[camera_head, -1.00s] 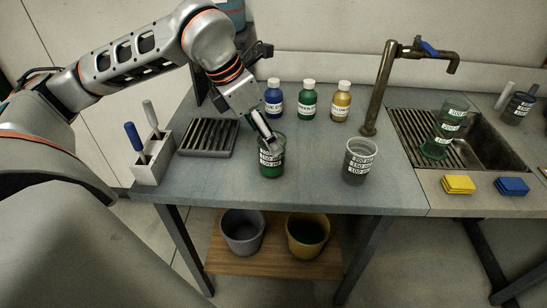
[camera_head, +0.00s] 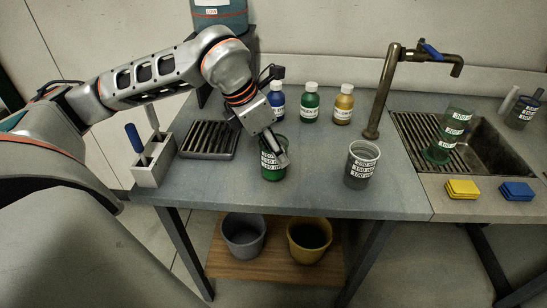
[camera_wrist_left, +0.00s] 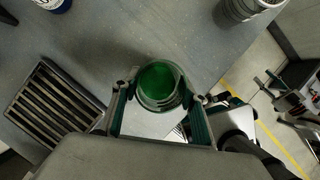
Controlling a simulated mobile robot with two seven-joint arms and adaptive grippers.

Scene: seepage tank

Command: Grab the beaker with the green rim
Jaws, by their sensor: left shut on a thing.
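A green-tinted beaker (camera_head: 270,173) with a label and green contents stands on the grey bench, left of the middle. Its greenish rim faces up in the left wrist view (camera_wrist_left: 160,108). My left gripper (camera_head: 280,156) is shut on this beaker, with one finger on each side in the wrist view. I see no clear gap under the beaker. A clear beaker with a grey rim (camera_head: 361,166) stands on the bench to the right of my gripper.
Blue, green and yellow dye bottles (camera_head: 310,102) stand behind the beakers. A slotted drain tray (camera_head: 209,139) and a tool holder (camera_head: 154,165) are to the left. A brass tap (camera_head: 385,90) rises beside the sink. The bench's front edge is close.

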